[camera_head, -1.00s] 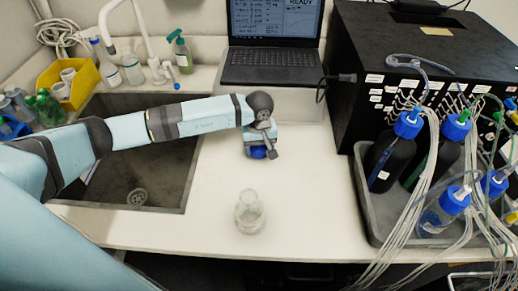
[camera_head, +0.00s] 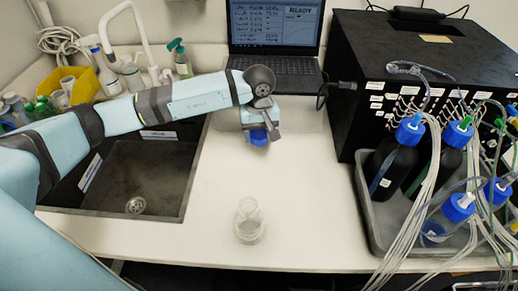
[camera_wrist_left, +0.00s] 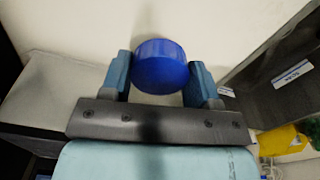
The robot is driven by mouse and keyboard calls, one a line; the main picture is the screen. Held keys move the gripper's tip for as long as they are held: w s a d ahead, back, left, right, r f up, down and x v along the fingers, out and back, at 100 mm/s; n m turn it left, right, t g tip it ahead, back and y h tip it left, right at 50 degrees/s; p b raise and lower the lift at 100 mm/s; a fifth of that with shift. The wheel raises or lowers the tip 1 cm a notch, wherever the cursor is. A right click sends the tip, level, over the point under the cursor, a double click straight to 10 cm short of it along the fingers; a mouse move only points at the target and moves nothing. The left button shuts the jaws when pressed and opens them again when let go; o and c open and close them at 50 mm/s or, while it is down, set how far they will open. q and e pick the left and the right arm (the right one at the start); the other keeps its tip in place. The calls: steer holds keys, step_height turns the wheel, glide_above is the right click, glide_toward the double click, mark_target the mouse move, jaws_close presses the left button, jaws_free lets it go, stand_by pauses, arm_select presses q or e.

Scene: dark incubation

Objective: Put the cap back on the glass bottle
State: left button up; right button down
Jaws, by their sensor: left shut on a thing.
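The clear glass bottle (camera_head: 249,222) stands upright and uncapped on the white counter, near its front edge. My left gripper (camera_head: 258,134) is shut on the blue cap (camera_head: 258,138), above the counter and farther back than the bottle. In the left wrist view the cap (camera_wrist_left: 161,66) sits between the two blue fingers of the left gripper (camera_wrist_left: 160,78). The cap and bottle are apart. The bottle does not show in the left wrist view. My right gripper is not in view.
A sink (camera_head: 150,178) lies left of the bottle. A laptop (camera_head: 275,45) stands at the back. On the right, a grey tray (camera_head: 366,215) holds several blue-capped bottles with tubing, beside a black box (camera_head: 400,60). The counter around the bottle is clear.

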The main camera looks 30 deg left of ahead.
mark_target(259, 134)
arm_select(q)
step_height(259, 134, up, 11)
steer(key=b, duration=0.1)
steer(key=shift+f, duration=0.1)
stand_by(0.3)
